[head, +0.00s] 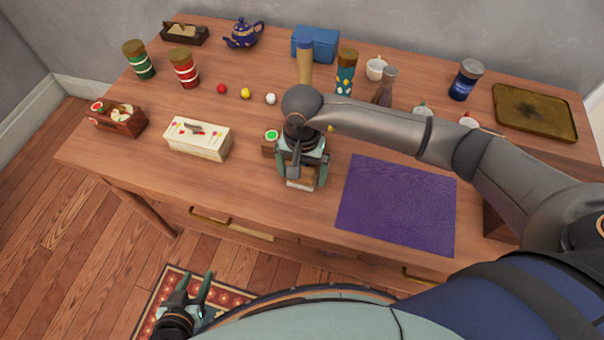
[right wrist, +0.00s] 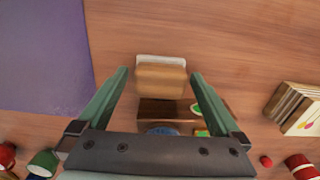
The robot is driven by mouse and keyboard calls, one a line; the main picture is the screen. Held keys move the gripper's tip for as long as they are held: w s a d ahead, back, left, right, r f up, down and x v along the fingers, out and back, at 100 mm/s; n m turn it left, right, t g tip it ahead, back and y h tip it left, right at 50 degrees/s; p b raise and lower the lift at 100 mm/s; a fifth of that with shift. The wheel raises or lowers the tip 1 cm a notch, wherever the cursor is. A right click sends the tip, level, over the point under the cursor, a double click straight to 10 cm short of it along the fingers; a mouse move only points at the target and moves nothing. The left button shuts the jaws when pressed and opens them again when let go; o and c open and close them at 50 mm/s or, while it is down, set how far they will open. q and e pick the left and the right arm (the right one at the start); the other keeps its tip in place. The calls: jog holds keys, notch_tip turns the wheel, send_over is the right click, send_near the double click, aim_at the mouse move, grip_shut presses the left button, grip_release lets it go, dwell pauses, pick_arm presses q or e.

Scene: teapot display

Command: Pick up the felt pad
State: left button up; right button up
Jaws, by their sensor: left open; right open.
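A small block with a tan wooden top and a whitish layer under it, which looks like the felt pad (head: 299,184), lies on the table near its front edge. It also shows in the right wrist view (right wrist: 160,76), between and slightly beyond the fingertips. My right gripper (head: 304,180) is open, pointing down over the block with a finger on either side. I cannot tell whether the fingers touch it. My left gripper (head: 197,282) is open and empty, low in front of the table above the rug.
A purple mat (head: 397,203) lies right of the block. A brown wooden box (right wrist: 163,111) stands right behind it, partly hidden by my arm. A cream box (head: 199,139) stands to the left. Jars, a blue teapot (head: 243,34) and a tray (head: 535,112) stand further back.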

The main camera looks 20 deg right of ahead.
jog(key=c, duration=1.3)
jog(key=shift+o, duration=0.2)
jog(key=shift+r, duration=0.15)
